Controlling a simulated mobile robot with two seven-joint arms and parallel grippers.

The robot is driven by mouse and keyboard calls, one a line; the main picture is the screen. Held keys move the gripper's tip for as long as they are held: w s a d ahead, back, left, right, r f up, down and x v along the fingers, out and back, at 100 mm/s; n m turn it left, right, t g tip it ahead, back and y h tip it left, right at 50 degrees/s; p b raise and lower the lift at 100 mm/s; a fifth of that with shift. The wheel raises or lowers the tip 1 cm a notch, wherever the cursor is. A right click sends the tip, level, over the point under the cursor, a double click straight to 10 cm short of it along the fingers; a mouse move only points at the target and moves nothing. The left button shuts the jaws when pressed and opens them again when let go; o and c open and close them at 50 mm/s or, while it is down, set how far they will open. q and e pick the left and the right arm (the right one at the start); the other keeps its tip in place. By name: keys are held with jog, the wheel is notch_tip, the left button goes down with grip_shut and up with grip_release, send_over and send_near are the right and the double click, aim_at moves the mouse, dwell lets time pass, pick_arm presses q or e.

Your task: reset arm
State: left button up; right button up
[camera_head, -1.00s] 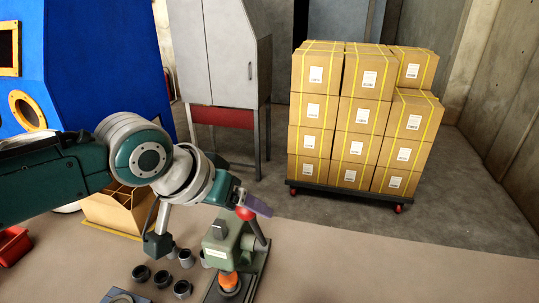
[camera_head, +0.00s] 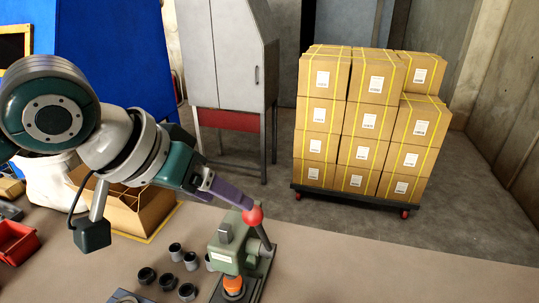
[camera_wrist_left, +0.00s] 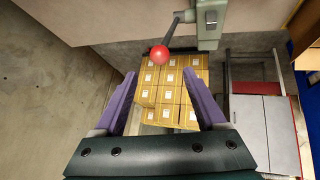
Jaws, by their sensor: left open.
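My left gripper (camera_head: 246,203) comes in from the left in the head view, with its purple fingers close to the red ball knob (camera_head: 253,216) of a press lever. In the left wrist view the two purple fingers (camera_wrist_left: 168,84) stand wide apart with nothing between them. The red knob (camera_wrist_left: 158,55) shows there beyond the fingertips, apart from them. The green press (camera_head: 227,250) stands on the table under the lever, with an orange part (camera_head: 233,284) at its lower front. My right gripper is in neither view.
Several dark cups (camera_head: 190,260) stand on the table (camera_head: 350,270) left of the press. A cardboard divider box (camera_head: 150,212) and a red bin (camera_head: 17,243) are further left. The table's right side is clear. Stacked cartons (camera_head: 365,120) and a grey cabinet (camera_head: 225,55) stand beyond.

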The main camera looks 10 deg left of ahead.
pick_arm(q)
jog(key=s+d+f+m+g, duration=0.1)
jog(key=s+d+f, duration=0.25)
jog(key=s, duration=0.55)
jog(key=s+a+g+y, duration=0.1)
jog(key=s+a+y, duration=0.15)
jog(key=s, duration=0.35)
jog(key=s+a+g+y, duration=0.1)
jog(key=s+a, duration=0.2)
jog(key=s, duration=0.4)
notch_tip(320, 180, up, 19)
jog(key=a+p, duration=0.1)
jog(key=p, duration=1.8)
jog(key=shift+s+n, duration=0.4)
jog(key=shift+s, duration=0.05)
jog(key=shift+f, duration=0.15)
